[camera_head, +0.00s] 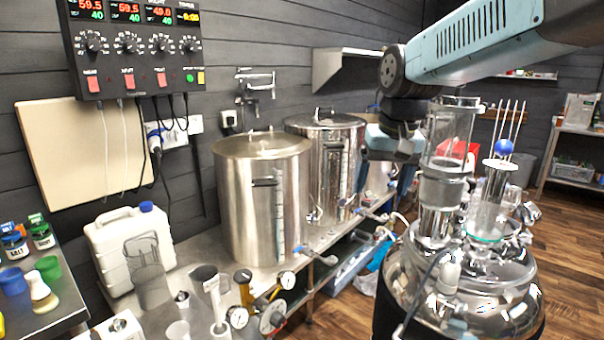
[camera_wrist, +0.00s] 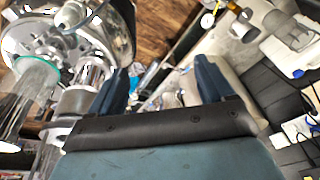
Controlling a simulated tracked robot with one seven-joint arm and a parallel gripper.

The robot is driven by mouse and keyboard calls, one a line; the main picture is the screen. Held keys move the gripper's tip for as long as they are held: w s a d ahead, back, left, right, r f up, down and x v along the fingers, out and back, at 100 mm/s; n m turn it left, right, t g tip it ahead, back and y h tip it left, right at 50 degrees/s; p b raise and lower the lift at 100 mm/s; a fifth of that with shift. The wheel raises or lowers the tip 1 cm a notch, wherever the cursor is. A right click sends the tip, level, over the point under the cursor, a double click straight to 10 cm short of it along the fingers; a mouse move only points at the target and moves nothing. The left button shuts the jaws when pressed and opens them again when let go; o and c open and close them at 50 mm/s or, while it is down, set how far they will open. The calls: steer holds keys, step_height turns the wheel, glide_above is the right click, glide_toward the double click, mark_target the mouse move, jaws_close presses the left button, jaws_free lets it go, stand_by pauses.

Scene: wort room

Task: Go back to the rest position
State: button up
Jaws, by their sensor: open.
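My gripper (camera_wrist: 161,88) shows in the wrist view with its two dark blue fingers wide apart and nothing between them. In the head view my arm reaches in from the upper right and bends down at the wrist. My gripper (camera_head: 388,190) hangs there between the second steel kettle (camera_head: 312,140) and the clear glass cylinder (camera_head: 452,130). Its fingertips are partly hard to make out against the clutter. It looks apart from the kettle, though I cannot tell the exact gap.
A nearer steel kettle (camera_head: 236,205) stands on the bench beside a white jug (camera_head: 105,245). A round steel vessel (camera_head: 400,282) with glassware and a blue ball (camera_head: 504,147) on top stands right of my gripper. A control box (camera_head: 135,45) hangs on the wall. Wooden floor (camera_head: 570,245) is clear at right.

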steer(key=s+d+f+t, duration=0.1)
steer(key=s+d, duration=0.3)
steer(key=s, duration=0.2)
steer(key=s+d+f+t, duration=0.2)
steer(key=s+d, duration=0.2)
steer(key=s, duration=0.3)
steer(key=shift+s+f+h, duration=0.2)
steer(key=shift+f+h, duration=0.05)
steer(key=shift+h, duration=0.15)
stand_by(0.3)
